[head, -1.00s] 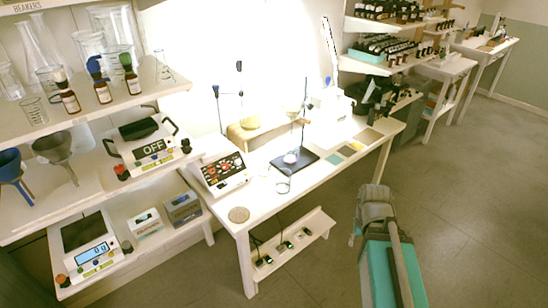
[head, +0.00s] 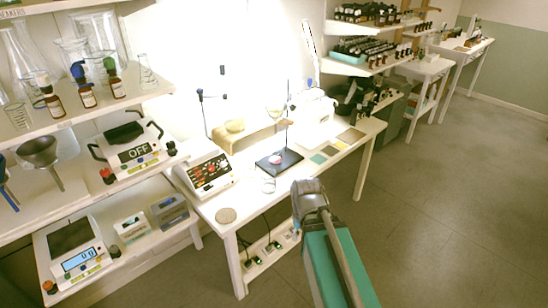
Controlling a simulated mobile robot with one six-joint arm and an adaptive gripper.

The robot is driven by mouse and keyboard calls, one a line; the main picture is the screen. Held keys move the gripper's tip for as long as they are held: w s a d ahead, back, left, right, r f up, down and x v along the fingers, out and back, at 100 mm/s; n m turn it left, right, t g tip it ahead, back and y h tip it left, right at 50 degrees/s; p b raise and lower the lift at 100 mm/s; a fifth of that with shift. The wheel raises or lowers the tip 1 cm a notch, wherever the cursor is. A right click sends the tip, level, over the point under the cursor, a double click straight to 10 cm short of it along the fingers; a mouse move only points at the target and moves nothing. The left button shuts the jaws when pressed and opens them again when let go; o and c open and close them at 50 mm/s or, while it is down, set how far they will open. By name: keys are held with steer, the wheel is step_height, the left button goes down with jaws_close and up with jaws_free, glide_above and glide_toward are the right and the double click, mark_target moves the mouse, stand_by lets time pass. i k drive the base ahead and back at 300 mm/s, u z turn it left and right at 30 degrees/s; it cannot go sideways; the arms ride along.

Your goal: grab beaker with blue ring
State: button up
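A small clear glass beaker (head: 269,185) stands on the white table, in front of the black stand base. Several more glass vessels stand on the upper left shelf, among them a small beaker (head: 18,116) near the left edge. A bluish rim (head: 39,103) shows on glass behind the brown bottles there, partly hidden by them. I cannot tell for sure which beaker bears a blue ring. My arm shows at the lower middle, with its grey joint close to the table's front edge; my gripper and its fingers do not show.
Shelves with a balance and funnels fill the left. The floor (head: 430,210) at right is open.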

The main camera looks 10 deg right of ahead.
mark_target(275, 149)
steer(key=u, duration=0.1)
steer(key=i, duration=1)
steer(key=z, duration=0.1)
